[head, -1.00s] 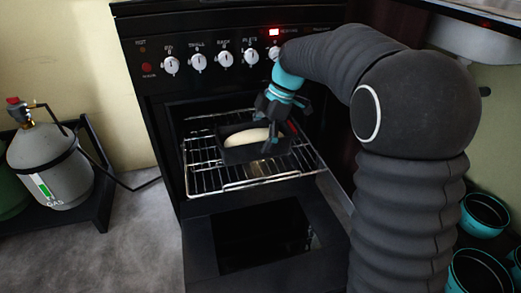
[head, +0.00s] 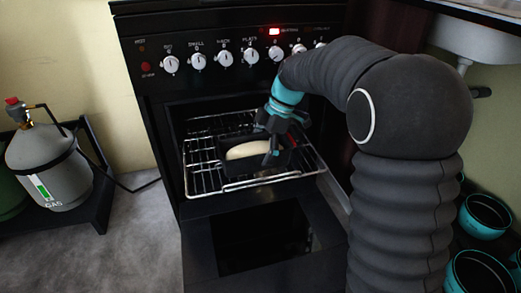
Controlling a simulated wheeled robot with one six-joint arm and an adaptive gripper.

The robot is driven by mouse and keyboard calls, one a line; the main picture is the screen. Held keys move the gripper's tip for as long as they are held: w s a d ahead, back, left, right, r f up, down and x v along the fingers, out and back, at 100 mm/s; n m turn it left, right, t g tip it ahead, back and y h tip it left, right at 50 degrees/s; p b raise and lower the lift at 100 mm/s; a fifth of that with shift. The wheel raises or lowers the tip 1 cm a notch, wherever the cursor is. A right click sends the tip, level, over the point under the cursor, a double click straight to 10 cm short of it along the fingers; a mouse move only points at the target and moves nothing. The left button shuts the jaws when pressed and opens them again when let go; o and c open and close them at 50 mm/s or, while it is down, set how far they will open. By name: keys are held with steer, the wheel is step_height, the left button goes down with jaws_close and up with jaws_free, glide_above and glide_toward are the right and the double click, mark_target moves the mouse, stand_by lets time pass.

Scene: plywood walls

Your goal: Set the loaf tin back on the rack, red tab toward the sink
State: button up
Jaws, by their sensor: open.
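The dark loaf tin (head: 236,168) is on the wire rack (head: 205,183) that is pulled out of the open oven. A pale loaf or dough (head: 246,149) lies in it. My gripper (head: 280,145) is open at the tin's right end, its fingers pointing down. One finger hangs in front of the tin's inside, right of the loaf. I cannot tell whether the fingers touch the tin. The red tab does not show clearly; the gripper covers part of the right end. The sink (head: 478,45) is at the upper right, beyond my arm.
The oven door (head: 215,270) hangs open below the rack. The knob panel (head: 210,40) is close above and behind. A gas cylinder (head: 52,165) stands at the left. The grey floor (head: 125,240) between is clear.

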steer(key=shift+r, duration=0.1)
steer(key=p+v, duration=0.3)
steer(key=v, duration=0.9)
steer(key=s+d+r+m+t+h, duration=0.1)
steer(key=s+d+r+m+t, duration=0.1)
steer(key=s+d+m, duration=0.4)
steer(key=s+d+f+m+t+h, duration=0.1)
steer(key=s+d+f+m+t, duration=0.1)
steer(key=s+m, duration=0.6)
steer(key=s+d+f+m+t+h, duration=0.2)
steer(key=s+m, duration=0.6)
steer(key=s, duration=0.6)
step_height(320, 180, down, 3)
steer(key=shift+d+r+t, duration=0.2)
steer(key=shift+d+t, duration=0.3)
steer(key=shift+d, duration=0.3)
